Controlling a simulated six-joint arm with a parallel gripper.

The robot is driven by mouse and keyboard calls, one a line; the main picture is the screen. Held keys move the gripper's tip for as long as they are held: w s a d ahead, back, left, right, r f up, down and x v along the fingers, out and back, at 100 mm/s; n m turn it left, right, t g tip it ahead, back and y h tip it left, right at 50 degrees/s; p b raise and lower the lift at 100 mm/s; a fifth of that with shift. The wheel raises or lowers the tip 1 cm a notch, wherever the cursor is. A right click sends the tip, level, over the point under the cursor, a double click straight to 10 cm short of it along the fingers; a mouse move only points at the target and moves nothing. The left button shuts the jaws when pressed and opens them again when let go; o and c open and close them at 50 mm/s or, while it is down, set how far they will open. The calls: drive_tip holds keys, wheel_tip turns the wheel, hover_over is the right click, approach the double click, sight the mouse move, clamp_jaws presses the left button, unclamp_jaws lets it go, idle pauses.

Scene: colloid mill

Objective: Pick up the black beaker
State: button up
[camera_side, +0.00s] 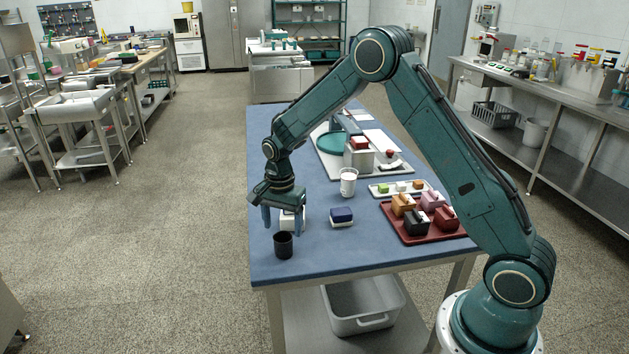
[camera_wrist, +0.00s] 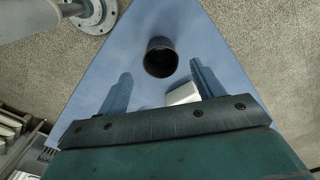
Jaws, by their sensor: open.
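The black beaker (camera_side: 283,245) stands upright on the blue table (camera_side: 330,258), near its front left corner. In the wrist view the black beaker (camera_wrist: 161,58) is beyond the fingertips, roughly centred between them, with its dark open mouth showing. My gripper (camera_side: 284,232) points down just above and behind the beaker in the side view. Its two fingers are spread apart and hold nothing. My gripper (camera_wrist: 161,80) shows in the wrist view with one finger on each side. The fingers look clear of the beaker, though the exact gap is hard to tell.
A white block (camera_side: 291,219) sits partly hidden behind my fingers, near the right finger in the wrist view (camera_wrist: 182,94). The table edge is close left.

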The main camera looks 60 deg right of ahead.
sight(284, 245)
drive_tip(key=shift+f, duration=0.75)
drive_tip(key=shift+f, duration=2.6)
drive_tip(key=c, duration=1)
